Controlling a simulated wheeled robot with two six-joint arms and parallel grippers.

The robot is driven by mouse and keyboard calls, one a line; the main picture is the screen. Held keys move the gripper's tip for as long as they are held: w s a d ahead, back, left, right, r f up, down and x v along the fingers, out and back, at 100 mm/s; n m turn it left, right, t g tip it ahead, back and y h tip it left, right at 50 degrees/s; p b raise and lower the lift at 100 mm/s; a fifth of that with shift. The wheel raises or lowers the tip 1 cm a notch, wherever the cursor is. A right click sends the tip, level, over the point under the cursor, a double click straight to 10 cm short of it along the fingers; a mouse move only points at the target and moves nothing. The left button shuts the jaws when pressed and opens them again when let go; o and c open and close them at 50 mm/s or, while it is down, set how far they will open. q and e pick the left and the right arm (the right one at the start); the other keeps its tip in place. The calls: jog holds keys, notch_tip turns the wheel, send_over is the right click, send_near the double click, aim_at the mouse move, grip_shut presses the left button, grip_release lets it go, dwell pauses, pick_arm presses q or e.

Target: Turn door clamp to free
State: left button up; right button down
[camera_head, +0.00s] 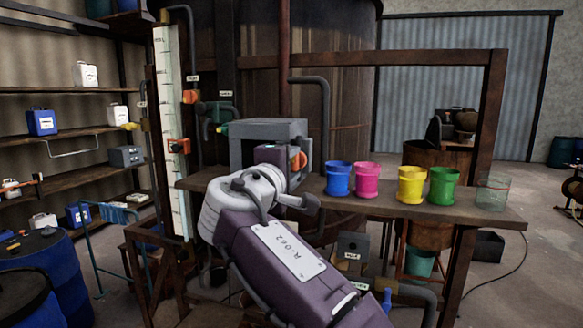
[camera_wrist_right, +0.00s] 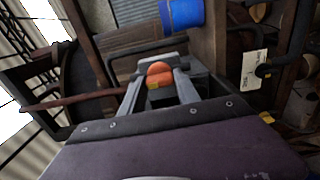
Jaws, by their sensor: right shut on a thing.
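My right gripper (camera_wrist_right: 160,80) is shut on this orange knob, with a grey finger on either side. In the head view my right arm and gripper body hide much of the front of the housing. My left gripper is not in view.
On the wooden bench (camera_head: 378,205) stand blue (camera_head: 338,180), pink (camera_head: 366,180), yellow (camera_head: 411,186) and green (camera_head: 441,187) cups and a clear one (camera_head: 492,193). A large vat (camera_head: 345,110) and pipes rise behind. Blue drums (camera_head: 50,265) stand at the left.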

jog(key=shift+f, duration=0.2)
dwell(0.3)
jog(key=c, duration=0.9)
grip_release()
jog(key=shift+s+r, duration=0.15)
jog(key=shift+s+a, duration=0.1)
jog(key=shift+s, duration=0.15)
jog(key=b+v, duration=0.3)
jog(key=v, duration=0.5)
jog(key=shift+s, duration=0.25)
